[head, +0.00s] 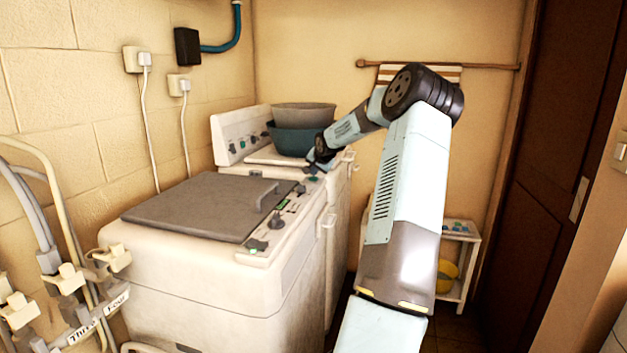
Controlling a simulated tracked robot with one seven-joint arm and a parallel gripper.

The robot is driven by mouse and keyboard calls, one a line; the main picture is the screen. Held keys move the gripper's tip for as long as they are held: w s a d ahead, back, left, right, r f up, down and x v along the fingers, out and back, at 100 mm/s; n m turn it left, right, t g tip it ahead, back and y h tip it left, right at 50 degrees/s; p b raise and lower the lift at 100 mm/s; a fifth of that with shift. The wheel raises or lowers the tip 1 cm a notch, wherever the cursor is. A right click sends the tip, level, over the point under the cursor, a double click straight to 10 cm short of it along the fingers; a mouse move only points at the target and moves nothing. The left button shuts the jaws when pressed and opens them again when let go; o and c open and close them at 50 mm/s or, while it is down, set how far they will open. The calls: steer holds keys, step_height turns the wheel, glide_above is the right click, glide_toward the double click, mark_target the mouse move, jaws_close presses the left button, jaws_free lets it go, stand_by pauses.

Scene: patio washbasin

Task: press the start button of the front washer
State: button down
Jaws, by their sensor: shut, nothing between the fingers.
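The front washer (215,292) is a white top-loader with a closed grey lid (195,208) and a small raised handle. Its control strip (262,254) runs along the right edge of the top. The strip carries a dark knob (276,222), a green-lit display (283,204) and several small buttons toward the far end. I cannot tell which button is the start button. My gripper (313,168) is small and partly dark in the head view, shut and empty, pointing down over the far end of the strip. Whether it touches anything there is unclear.
A second washer (232,150) stands behind, with a grey bowl and a blue basin (296,140) on top, close to my gripper. Taps and hoses (70,280) are at left. A white shelf (470,236) and a dark door (545,150) are at right.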

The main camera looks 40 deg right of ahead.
mark_target(315, 178)
steer(key=shift+f, duration=0.4)
stand_by(0.9)
steer(key=shift+r, duration=0.9)
steer(key=shift+r, duration=2.5)
